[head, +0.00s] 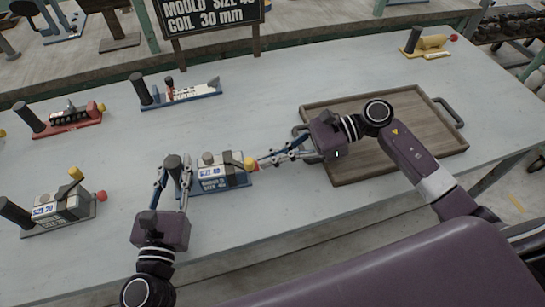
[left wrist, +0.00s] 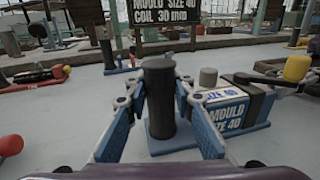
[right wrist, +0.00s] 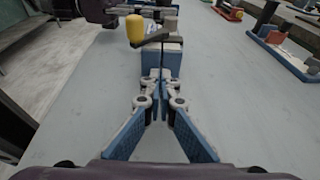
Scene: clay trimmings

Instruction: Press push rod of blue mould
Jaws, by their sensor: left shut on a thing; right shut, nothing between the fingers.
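The blue mould (head: 215,185), lettered "MOULD SIZE 40", stands on the pale table with a dark upright post (left wrist: 160,105) at its left end. My left gripper (head: 173,170) is shut around that post. A yellow knob (head: 250,163) on a dark lever shows at the mould's right end; it also shows in the right wrist view (right wrist: 135,28). My right gripper (head: 264,160) is shut and empty, its tips close against the mould's right end; they also show in the right wrist view (right wrist: 161,78). The push rod cannot be made out; the fingertips may hide it.
A wooden tray (head: 347,174) lies under my right arm. A grey mould (head: 64,205), a red mould (head: 65,121), another blue-based mould (head: 178,94) and a yellow mould (head: 430,43) stand around the table. A black sign (head: 208,16) stands behind. Bare table lies behind the blue mould.

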